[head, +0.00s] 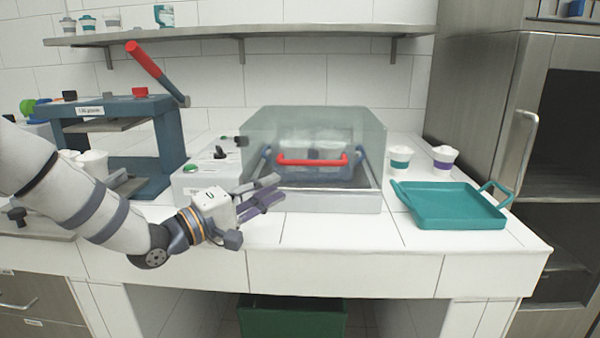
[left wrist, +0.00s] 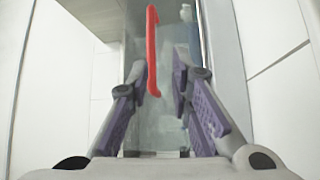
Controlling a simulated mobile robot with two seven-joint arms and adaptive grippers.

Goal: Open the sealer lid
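The sealer (head: 335,202) is a white-based box with clear greenish panels in the middle of the counter. A red bar handle (head: 311,162) runs across its front, with blue parts at its ends. I cannot tell whether the lid is fully down. My left gripper (head: 272,193) is in front of the sealer's left front side, below and left of the handle, and apart from it. In the left wrist view its purple-padded fingers (left wrist: 160,92) are spread and empty. The red handle (left wrist: 153,50) appears upright there, beyond the fingertips. My right gripper is out of view.
A white box with a green button (head: 193,168) stands left of the sealer. Farther left is a blue machine with a red lever (head: 146,60). Two lidded cups (head: 445,157) and a teal tray (head: 450,206) are on the right. The front counter strip is clear.

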